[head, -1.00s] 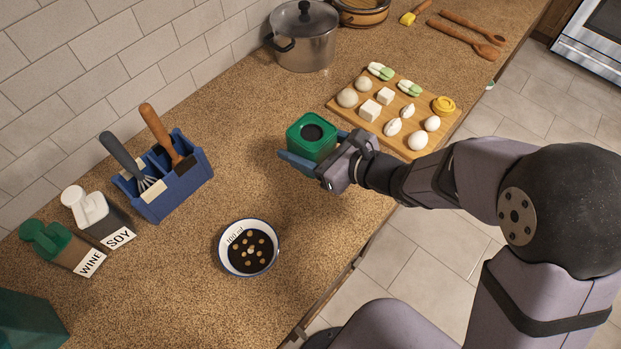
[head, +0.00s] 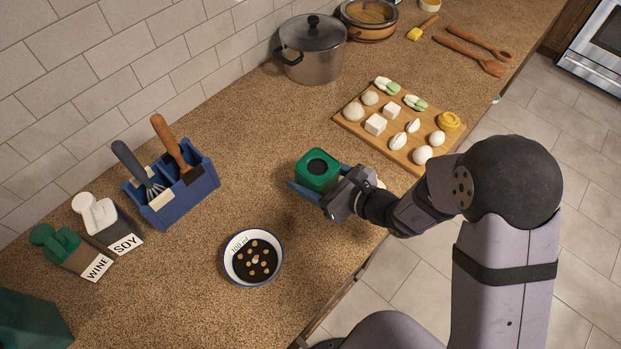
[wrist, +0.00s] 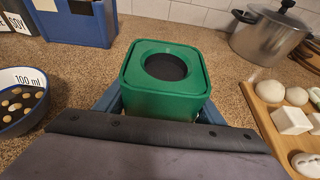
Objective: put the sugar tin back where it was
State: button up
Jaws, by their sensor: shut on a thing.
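The green square tin (head: 317,169), with a round dark opening in its top, is upright between the blue fingers of my gripper (head: 313,186). My gripper is shut on it, one finger along each side. In the wrist view the tin (wrist: 168,78) fills the middle, with the fingers showing at its left and right lower sides. Its underside is hidden, so I cannot tell whether it touches the counter. No label shows on its visible faces.
A bowl (head: 228,266) marked 100 ml stands to the front left. A blue utensil holder (head: 188,200), soy (head: 118,225) and wine (head: 72,250) containers stand left. A wooden board (head: 362,133) with food lies right, a pot (head: 318,62) behind. Counter between is clear.

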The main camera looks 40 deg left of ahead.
jog(key=shift+f+p, duration=0.3)
jog(key=shift+f, duration=1.15)
jog(key=shift+f+b, duration=0.2)
jog(key=shift+b, duration=0.1)
jog(key=o, duration=1.8)
jog(key=shift+o, duration=0.2)
jog(key=shift+r, duration=0.15)
jog(key=shift+r+p, duration=0.15)
jog(key=shift+p, duration=0.2)
jog(key=b+v, duration=0.2)
jog(key=v, duration=0.9)
jog(key=shift+b, duration=0.4)
jog(key=shift+d, duration=0.5)
